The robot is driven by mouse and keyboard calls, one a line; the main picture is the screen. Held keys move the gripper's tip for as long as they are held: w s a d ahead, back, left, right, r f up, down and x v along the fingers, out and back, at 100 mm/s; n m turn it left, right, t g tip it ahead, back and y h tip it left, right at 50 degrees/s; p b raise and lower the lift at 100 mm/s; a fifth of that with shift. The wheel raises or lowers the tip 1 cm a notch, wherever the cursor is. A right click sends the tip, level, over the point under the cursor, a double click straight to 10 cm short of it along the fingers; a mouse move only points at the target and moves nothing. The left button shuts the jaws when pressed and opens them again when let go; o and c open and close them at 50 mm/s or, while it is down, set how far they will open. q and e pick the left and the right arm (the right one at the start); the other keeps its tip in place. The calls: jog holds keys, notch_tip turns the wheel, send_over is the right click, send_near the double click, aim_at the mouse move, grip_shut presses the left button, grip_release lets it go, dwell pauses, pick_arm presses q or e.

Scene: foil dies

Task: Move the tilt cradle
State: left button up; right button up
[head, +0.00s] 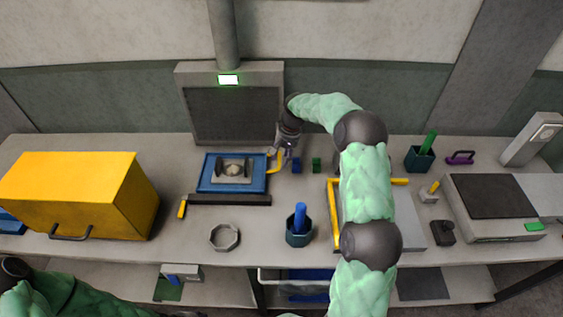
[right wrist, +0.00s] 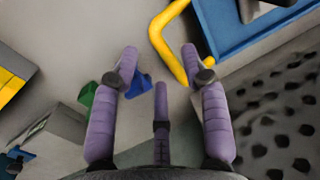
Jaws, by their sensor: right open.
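The tilt cradle looks to be the blue plate (head: 205,184) with a grey holder (head: 233,170) on it, lying in front of the grey hooded unit. A yellow bent handle (head: 279,163) stands at its right side. My right gripper (head: 286,148) is just behind and right of this handle. In the right wrist view the gripper (right wrist: 158,52) is open, its fingers spread. The handle (right wrist: 166,40) passes close to one fingertip; whether they touch I cannot tell. The blue plate (right wrist: 235,30) is cut off at the top right there. My left gripper is not seen, only the arm at the lower left.
The grey hooded unit (head: 230,115) stands behind the plate. A black bar (head: 230,200) lies along its front. Blue (head: 296,165) and green (head: 317,165) blocks stand to the right. A yellow box (head: 75,195) fills the left; a cup (head: 299,232) and grey ring (head: 224,237) are in front.

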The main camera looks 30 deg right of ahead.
jog(key=shift+w+a+f, duration=0.15)
jog(key=shift+f, duration=1.1)
jog(key=shift+c, duration=0.3)
grip_shut()
